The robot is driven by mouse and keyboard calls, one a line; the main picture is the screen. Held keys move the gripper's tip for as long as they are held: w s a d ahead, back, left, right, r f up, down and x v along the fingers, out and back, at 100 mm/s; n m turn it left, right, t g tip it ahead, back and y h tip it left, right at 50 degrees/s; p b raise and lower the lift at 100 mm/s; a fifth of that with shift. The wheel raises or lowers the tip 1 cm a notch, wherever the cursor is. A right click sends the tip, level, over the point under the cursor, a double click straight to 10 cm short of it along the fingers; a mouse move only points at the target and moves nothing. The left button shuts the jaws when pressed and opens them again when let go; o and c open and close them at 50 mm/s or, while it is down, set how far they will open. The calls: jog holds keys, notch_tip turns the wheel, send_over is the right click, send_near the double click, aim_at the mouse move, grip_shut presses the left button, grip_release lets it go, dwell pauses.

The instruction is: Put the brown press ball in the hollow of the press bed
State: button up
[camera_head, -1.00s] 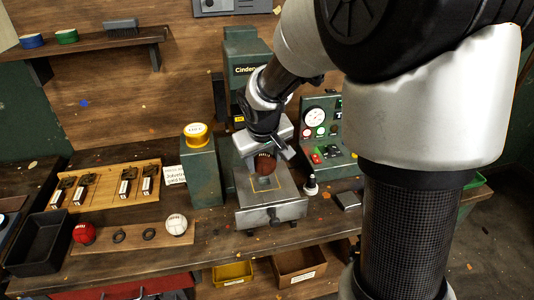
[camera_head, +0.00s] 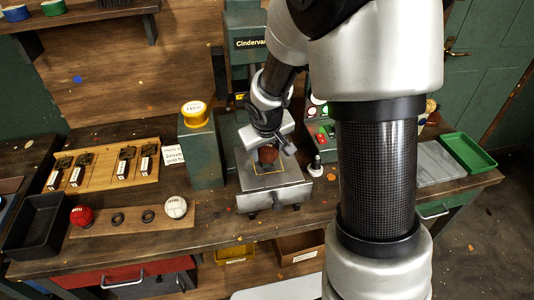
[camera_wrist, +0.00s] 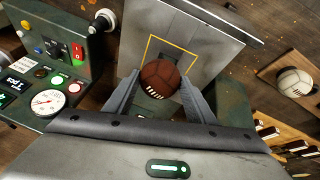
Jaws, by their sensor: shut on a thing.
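The brown press ball (camera_wrist: 160,78) is held between the two fingers of my gripper (camera_wrist: 158,98) in the wrist view. In the head view the brown ball (camera_head: 267,154) shows just below my gripper (camera_head: 268,140), over the press bed. The press bed (camera_head: 277,195) is a grey metal plate with a yellow square outline marked on it; its plate also shows in the wrist view (camera_wrist: 205,38). The ball is over or on the outlined area; I cannot tell whether it touches the plate. The hollow is hidden by the ball and gripper.
A red ball (camera_head: 82,216) and a white ball (camera_head: 175,207) sit on a wooden board at the left. A green box with a yellow button (camera_head: 194,112) stands left of the bed. A control panel (camera_wrist: 52,65) and a small knobbed post (camera_head: 315,166) stand close on the other side.

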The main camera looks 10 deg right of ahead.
jog(key=shift+f, duration=0.6)
jog(key=shift+f, duration=0.15)
jog(key=o, duration=1.1)
